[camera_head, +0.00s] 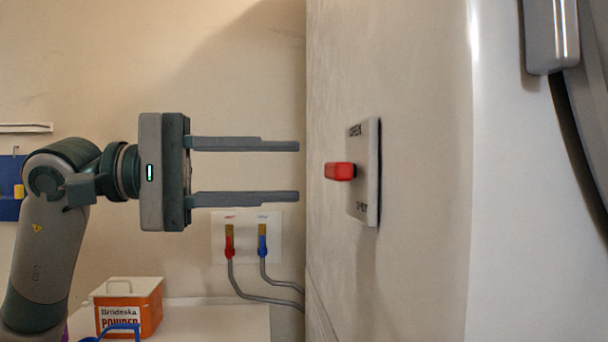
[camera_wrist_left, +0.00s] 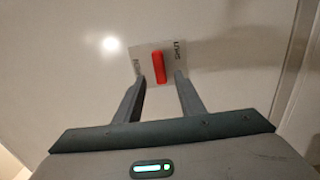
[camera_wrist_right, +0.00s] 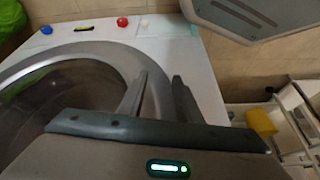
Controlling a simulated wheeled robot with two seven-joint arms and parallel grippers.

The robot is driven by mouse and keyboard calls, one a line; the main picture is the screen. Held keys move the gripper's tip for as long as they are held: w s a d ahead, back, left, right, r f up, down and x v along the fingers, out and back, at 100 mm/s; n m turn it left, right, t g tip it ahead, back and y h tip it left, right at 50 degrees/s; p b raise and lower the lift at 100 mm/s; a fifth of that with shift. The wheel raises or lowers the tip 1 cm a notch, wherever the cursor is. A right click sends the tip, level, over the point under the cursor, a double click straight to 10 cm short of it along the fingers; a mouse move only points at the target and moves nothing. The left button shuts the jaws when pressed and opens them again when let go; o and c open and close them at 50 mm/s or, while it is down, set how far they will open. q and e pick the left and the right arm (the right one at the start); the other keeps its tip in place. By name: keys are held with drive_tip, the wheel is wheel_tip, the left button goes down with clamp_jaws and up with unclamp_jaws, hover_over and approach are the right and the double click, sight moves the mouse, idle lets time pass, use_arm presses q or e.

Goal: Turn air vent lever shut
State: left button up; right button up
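The red vent lever (camera_head: 340,171) sticks out from a light plate (camera_head: 366,172) on the side panel in the head view. In the left wrist view the lever (camera_wrist_left: 159,67) stands roughly upright on its plate (camera_wrist_left: 146,53), with dark lettering at both sides too blurred to read surely. My left gripper (camera_head: 298,171) is open, level with the lever and a short way to its left, not touching it. In the left wrist view its fingers (camera_wrist_left: 162,78) point at the plate with the lever between them. My right gripper (camera_wrist_right: 162,78) is open and empty, above a machine with a round door.
Red and blue taps with hoses (camera_head: 246,240) are on the back wall. An orange powder box (camera_head: 134,306) stands on a white surface below my left arm. In the right wrist view, a yellow thing (camera_wrist_right: 261,122) and white racks are at the right.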

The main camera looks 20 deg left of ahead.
use_arm(q)
drive_tip(key=v, duration=0.6)
drive_tip(key=shift+b, duration=0.3)
use_arm(e)
drive_tip(key=shift+w+a, duration=0.25)
drive_tip(key=shift+a, duration=0.25)
use_arm(q)
drive_tip(key=shift+a, duration=0.15)
use_arm(e)
drive_tip(key=shift+d, duration=0.15)
use_arm(q)
drive_tip(key=shift+s, duration=0.1)
